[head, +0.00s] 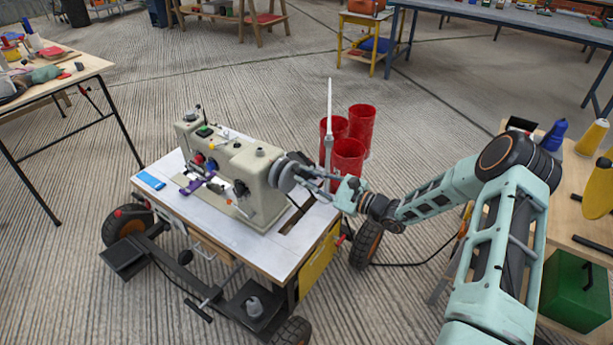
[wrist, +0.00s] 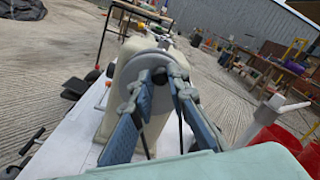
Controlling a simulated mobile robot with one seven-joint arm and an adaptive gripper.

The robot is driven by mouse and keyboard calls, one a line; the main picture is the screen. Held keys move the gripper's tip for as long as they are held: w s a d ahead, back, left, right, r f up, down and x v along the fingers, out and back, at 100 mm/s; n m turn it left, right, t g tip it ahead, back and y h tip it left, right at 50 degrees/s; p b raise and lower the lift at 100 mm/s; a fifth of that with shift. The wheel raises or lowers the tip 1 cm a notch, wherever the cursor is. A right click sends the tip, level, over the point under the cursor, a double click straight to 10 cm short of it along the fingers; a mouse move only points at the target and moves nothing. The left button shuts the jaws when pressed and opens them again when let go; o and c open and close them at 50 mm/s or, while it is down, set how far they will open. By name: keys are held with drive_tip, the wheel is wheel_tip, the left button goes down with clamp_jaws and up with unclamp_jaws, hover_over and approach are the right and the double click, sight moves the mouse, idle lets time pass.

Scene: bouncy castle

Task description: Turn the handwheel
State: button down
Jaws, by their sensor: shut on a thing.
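The beige sewing machine (head: 232,170) stands on a white-topped wheeled table (head: 165,172). Its grey round handwheel (head: 283,175) is at the machine's right end. My gripper (head: 306,172) reaches in from the right and is shut on the handwheel. In the wrist view the handwheel (wrist: 147,66) shows as a grey disc on the machine's end (wrist: 125,76). The fingertips of my gripper (wrist: 158,77) lie over its rim and hide part of it.
Several red bins (head: 347,160) stand on the floor behind my gripper. A wooden table with a green box (head: 577,290) is at the right. A workbench (head: 85,68) is at the left. A blue item (head: 149,180) lies on the sewing table's left side.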

drive_tip(key=c, duration=1.8)
unclamp_jaws()
drive_tip(key=shift+c, duration=0.2)
drive_tip(key=v, duration=1.2)
